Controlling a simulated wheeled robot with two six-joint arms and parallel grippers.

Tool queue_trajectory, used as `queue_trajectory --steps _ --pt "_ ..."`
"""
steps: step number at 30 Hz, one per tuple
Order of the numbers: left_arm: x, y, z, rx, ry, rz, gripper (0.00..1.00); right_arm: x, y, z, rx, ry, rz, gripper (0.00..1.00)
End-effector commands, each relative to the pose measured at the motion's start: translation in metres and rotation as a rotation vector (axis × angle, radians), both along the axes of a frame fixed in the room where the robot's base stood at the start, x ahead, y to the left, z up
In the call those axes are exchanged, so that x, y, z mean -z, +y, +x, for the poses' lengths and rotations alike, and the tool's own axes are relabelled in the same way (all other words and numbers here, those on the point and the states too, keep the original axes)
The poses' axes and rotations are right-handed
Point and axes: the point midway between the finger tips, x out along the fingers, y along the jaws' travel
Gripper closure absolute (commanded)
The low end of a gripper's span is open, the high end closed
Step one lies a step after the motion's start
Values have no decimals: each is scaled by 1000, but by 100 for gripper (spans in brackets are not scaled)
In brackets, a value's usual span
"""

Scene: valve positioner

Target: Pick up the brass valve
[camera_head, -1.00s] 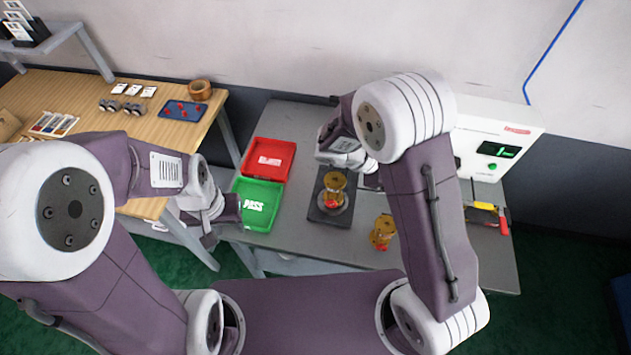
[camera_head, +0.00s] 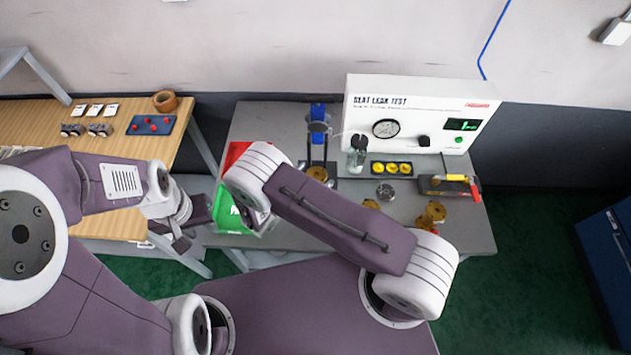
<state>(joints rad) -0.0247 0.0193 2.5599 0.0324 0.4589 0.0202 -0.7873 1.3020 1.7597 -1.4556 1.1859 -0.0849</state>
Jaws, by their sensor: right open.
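A brass valve (camera_head: 433,213) stands on the grey bench at the right. Another brass part (camera_head: 371,204) shows just behind my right arm, partly covered by it. A third brass piece (camera_head: 317,173) sits on the dark pad under the blue-topped clamp (camera_head: 318,125). My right gripper (camera_head: 262,222) is mostly hidden under its own arm, at the green tray (camera_head: 230,210); it is open, away from the brass valves. My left gripper (camera_head: 184,240) hangs left of the green tray, away from all brass parts; its jaws are too small to read.
A red tray (camera_head: 236,152) lies behind the green one. The white seat leak test box (camera_head: 415,115) stands at the back. Before it are a strip with yellow discs (camera_head: 391,168), a silver round part (camera_head: 386,192) and a tool tray (camera_head: 440,186). A wooden table (camera_head: 110,165) is at left.

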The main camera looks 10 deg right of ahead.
Motion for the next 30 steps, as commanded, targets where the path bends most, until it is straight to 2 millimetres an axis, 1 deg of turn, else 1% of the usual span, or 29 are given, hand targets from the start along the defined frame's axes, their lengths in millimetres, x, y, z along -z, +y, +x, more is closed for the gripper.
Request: queue_trajectory --steps 1,3,6,9,14,15,17,18,20,21,23,24,30 --pt "-10 0 0 0 0 0 63 -1 -8 5 6 3 -2 14" --pt "-18 0 0 0 0 0 63 4 -17 14 6 2 -2 14" --pt "-21 0 0 0 0 0 63 12 -27 24 6 2 -2 14" --pt "-21 0 0 0 0 0 63 16 -31 28 3 1 -1 14" --pt "-20 0 0 0 0 0 63 18 -31 29 2 1 0 14" --pt "-20 0 0 0 0 0 63 18 -31 29 2 1 0 17" --pt "-20 0 0 0 0 0 63 18 -31 29 2 1 0 34" --pt "-20 0 0 0 0 0 63 18 -31 29 2 1 0 45" --pt "-20 0 0 0 0 0 63 18 -31 29 2 1 0 61" --pt "-20 0 0 0 0 0 63 18 -31 29 2 1 0 72" --pt "-20 0 0 0 0 0 63 17 -31 29 3 1 -1 89" --pt "-20 0 0 0 0 0 63 17 -31 29 3 1 -1 100" --pt "-20 0 0 0 0 0 63 16 -31 29 3 -3 -2 100"
